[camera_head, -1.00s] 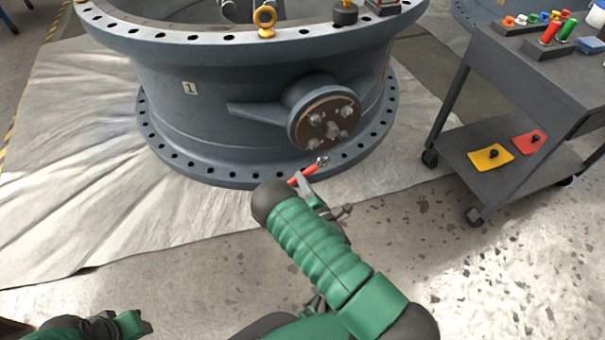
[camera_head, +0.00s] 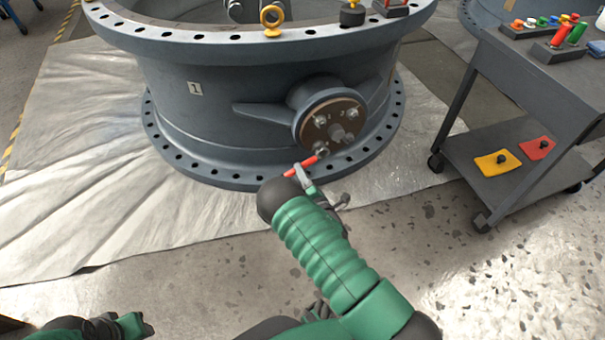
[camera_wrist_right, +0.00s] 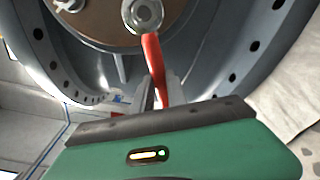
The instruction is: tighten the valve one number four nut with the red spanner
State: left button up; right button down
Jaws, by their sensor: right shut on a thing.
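Valve one (camera_head: 200,120) is a large grey ring body with a "1" plate, standing on a sheet. A round brown flange (camera_head: 331,127) on its side carries several nuts around a central stub; small marks "1" and "2" show near the upper nuts. My right gripper (camera_head: 303,174) is shut on the red spanner (camera_head: 300,167). The spanner's silver head is at the flange's lower-left nut, and in the right wrist view the head (camera_wrist_right: 143,13) overlaps that nut; whether it is fully seated I cannot tell. My left gripper (camera_head: 135,325) is at the bottom left, away from the valve; its jaws are unclear.
A grey cart (camera_head: 530,130) stands at the right with coloured items on top and yellow (camera_head: 497,162) and red (camera_head: 537,148) plates on its lower shelf. A yellow eyebolt (camera_head: 271,20) sits on the valve's upper rim.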

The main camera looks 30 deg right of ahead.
jog(key=shift+w, duration=0.2)
jog(key=shift+w+d, duration=0.15)
jog(key=shift+w, duration=0.4)
dwell(0.3)
jog(key=shift+w+d+r+b, duration=0.15)
jog(key=shift+w+b, duration=0.15)
jog(key=shift+w, duration=0.2)
dwell(0.5)
